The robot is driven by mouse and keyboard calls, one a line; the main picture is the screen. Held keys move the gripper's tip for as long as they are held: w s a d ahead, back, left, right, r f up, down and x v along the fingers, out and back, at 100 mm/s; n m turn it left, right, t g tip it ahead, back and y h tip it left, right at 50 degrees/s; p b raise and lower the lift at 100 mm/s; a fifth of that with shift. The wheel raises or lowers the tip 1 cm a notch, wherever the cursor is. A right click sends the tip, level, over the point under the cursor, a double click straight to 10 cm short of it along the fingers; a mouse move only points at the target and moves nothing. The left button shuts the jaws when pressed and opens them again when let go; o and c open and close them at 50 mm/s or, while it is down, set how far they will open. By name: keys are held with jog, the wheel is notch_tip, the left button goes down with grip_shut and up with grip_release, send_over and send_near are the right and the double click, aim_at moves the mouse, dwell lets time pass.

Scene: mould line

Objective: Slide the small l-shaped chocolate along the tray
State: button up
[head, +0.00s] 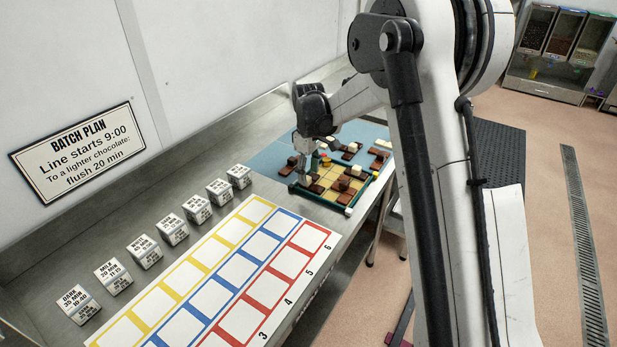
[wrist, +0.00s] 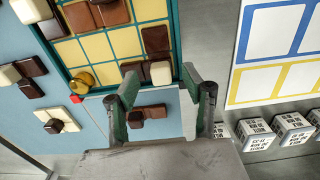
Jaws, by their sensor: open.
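The tray (wrist: 178,25) has a teal rim and a yellow grid floor; in the head view the tray (head: 323,201) lies at the far end of the bench, with chocolates on it. In the wrist view a dark brown chocolate (wrist: 155,40) sits near the tray's right rim, beside a white piece (wrist: 160,72). I cannot tell for sure which piece is the small L-shaped chocolate. My gripper (wrist: 160,75) is open, its green fingertips apart at the tray's near edge by these pieces.
More chocolates lie on the blue mat (wrist: 95,135), including a brown one (wrist: 152,112) beyond the tray rim. A yellow knob (wrist: 83,80) is at the tray corner. Labelled white blocks (head: 173,229) and a coloured grid board (head: 213,297) occupy the bench.

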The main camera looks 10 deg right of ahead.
aim_at(309, 179)
notch_tip(309, 179, up, 10)
dwell(0.4)
jog(key=shift+f, duration=0.1)
jog(key=s+d+r+m+t+b, duration=0.1)
jog(key=s+r+m+t, duration=0.1)
jog(key=s+r, duration=0.5)
jog(key=s+d+r+m+t, duration=0.1)
jog(key=s+r+m, duration=0.15)
jog(key=s, duration=0.85)
jog(key=s+f+m+t, duration=0.2)
jog(key=s, duration=0.7)
jog(key=s+f+m+t+b, duration=0.1)
jog(key=s+f+m+t, duration=0.1)
jog(key=s, duration=0.8)
jog(key=shift+s+d+f, duration=0.25)
jog(key=shift+d+f, duration=0.1)
jog(key=shift+f, duration=0.2)
jog(key=shift+m, duration=0.25)
jog(key=shift+c, duration=0.2)
